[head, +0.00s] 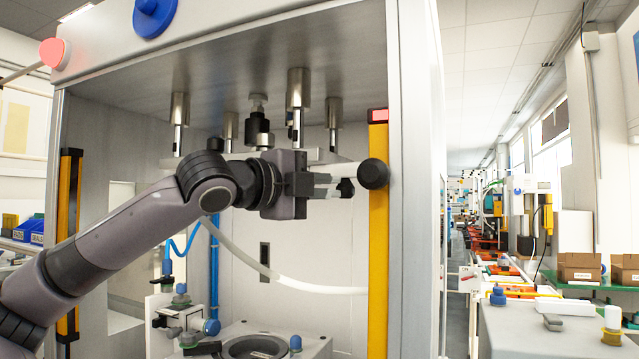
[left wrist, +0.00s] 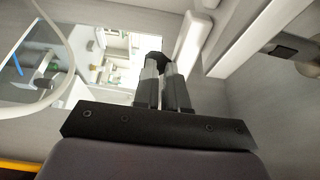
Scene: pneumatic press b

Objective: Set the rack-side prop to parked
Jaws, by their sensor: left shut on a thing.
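My left gripper (head: 345,187) reaches from the left into the press frame, under its top plate. In the head view its fingers point right, and a small dark piece shows at their tips. A round black knob (head: 373,174) sits just right of the tips, in front of the yellow post (head: 378,240). In the left wrist view the fingertips (left wrist: 160,66) are close together on a black piece (left wrist: 153,57); it looks like the prop's grip, but the prop's full shape is hidden. My right gripper is not in view.
Metal posts (head: 298,88) hang from the press's top plate above my gripper. A pale hose (head: 300,284) curves below it. The round fixture (head: 254,347) and blue-capped fittings stand on the press bed. A grey bench (head: 540,330) is at the right.

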